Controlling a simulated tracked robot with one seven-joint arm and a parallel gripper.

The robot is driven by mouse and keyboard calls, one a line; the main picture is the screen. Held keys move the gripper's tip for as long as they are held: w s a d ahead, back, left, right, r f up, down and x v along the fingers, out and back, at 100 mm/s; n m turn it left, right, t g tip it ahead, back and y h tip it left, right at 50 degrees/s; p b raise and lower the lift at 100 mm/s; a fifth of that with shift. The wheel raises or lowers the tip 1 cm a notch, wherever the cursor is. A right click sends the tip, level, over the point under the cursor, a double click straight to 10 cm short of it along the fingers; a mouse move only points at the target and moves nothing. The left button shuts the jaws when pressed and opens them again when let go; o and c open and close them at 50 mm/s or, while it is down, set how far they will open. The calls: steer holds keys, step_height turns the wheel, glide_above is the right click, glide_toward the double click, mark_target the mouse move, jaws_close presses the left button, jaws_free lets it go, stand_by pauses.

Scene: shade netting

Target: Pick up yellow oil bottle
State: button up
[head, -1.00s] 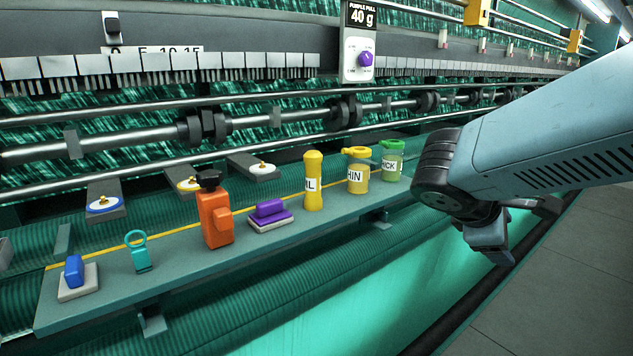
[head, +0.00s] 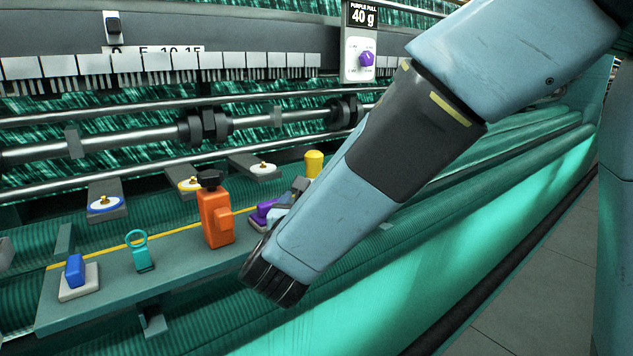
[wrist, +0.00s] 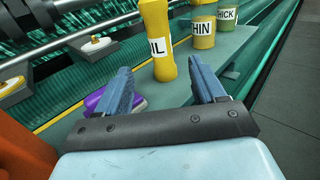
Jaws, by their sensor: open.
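The yellow oil bottle (wrist: 158,42) stands upright on the shelf, its label ending in "IL" partly visible in the wrist view. In the head view only its yellow top (head: 313,162) shows above my arm; the rest is hidden. My gripper (wrist: 162,78) is open and empty in the wrist view. I see no contact. In the head view my arm reaches across the shelf and the gripper is mostly hidden.
A purple block (wrist: 112,99) lies close by the left finger. An orange bottle (head: 215,216) stands left of it on the shelf (head: 190,262). A teal ringed item (head: 141,251) and a blue block (head: 75,270) are further left.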

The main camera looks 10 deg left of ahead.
mark_target(313, 159)
steer(key=w, duration=0.6)
steer(key=shift+w+a, duration=0.15)
steer(key=shift+a, duration=0.05)
steer(key=shift+w+a+r, duration=0.1)
steer(key=shift+w+a, duration=0.05)
steer(key=shift+w, duration=1.15)
steer(key=shift+w+a+r, duration=0.1)
steer(key=shift+w, duration=1.2)
steer(key=c, duration=1.2)
